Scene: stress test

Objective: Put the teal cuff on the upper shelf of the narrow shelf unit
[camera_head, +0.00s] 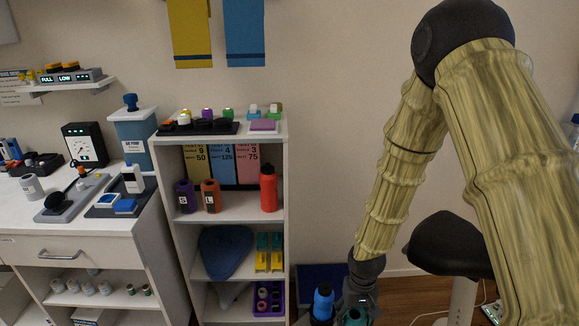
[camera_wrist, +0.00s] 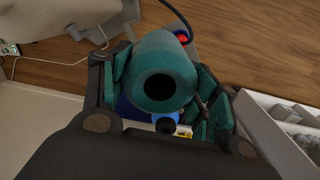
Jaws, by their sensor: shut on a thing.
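The teal cuff (camera_wrist: 163,52) is a rounded hollow piece with a dark round hole facing the camera in the wrist view. My gripper (camera_wrist: 163,88) is shut on it, with teal-padded fingers on both sides. In the head view my gripper (camera_head: 356,300) is low, right of the shelf unit, and the cuff (camera_head: 355,318) shows partly at the bottom edge. The narrow shelf unit (camera_head: 283,185) is white and open-fronted. Its upper shelf (camera_head: 235,205) carries a purple bottle (camera_head: 186,197), an orange bottle (camera_head: 210,196) and a red bottle (camera_head: 268,188), with bare board between orange and red.
Coloured binders (camera_head: 222,165) stand behind the bottles. The unit's top holds a black tray (camera_head: 222,128) and small items. A blue bottle (camera_head: 323,302) stands beside my gripper. A black stool seat (camera_head: 447,245) is at right, behind my arm. A white counter (camera_head: 85,215) adjoins at left.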

